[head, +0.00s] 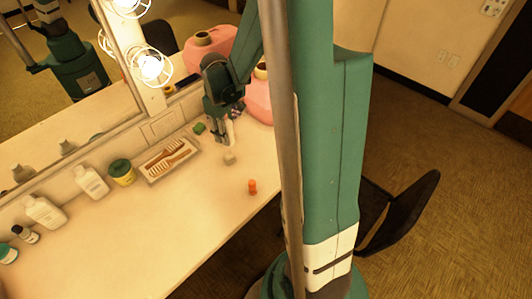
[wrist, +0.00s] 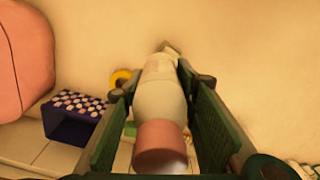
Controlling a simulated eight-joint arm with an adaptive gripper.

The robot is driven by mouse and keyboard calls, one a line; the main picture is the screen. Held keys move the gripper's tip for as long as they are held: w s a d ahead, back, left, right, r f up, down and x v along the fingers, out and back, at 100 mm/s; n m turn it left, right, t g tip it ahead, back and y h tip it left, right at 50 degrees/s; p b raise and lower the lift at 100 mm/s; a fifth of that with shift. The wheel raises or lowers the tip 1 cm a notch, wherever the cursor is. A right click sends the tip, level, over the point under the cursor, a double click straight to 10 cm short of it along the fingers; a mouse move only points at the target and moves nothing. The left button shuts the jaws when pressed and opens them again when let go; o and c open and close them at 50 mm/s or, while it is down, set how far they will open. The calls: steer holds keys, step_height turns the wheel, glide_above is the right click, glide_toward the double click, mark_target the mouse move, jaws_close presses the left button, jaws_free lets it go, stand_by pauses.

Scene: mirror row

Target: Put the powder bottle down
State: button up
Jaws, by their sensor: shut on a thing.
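The powder bottle (wrist: 158,103), with a pale body and a pinkish cap, is between the two dark green fingers of my gripper (wrist: 160,88) in the wrist view. The fingers are shut on its sides, and the cap end is nearer the camera. In the head view my gripper (head: 228,126) is over the back right part of the counter (head: 195,225), near the pink container. The bottle is largely hidden there by my gripper. I cannot tell whether its base touches the counter.
A small pale item (head: 229,158) and an orange bottle (head: 252,187) stand in front of my gripper. A comb tray (head: 170,158), a yellow jar (head: 121,173) and white bottles (head: 91,182) line the mirror. A pink container (head: 258,100) is close behind. The front counter is clear.

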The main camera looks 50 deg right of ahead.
steer(key=s+d+m, duration=0.4)
steer(key=s+d, duration=0.5)
steer(key=d, duration=0.3)
steer(key=shift+s+d+r+p, duration=0.25)
steer(key=shift+s+r+p, duration=0.05)
steer(key=shift+s+r, duration=0.1)
steer(key=shift+f+b, duration=0.5)
steer(key=shift+f, duration=2.4)
steer(key=shift+f, duration=0.1)
steer(key=shift+f+b, duration=0.4)
steer(key=shift+f, duration=1.6)
steer(key=shift+f, duration=0.15)
steer(key=o, duration=1)
steer(key=shift+r, duration=0.2)
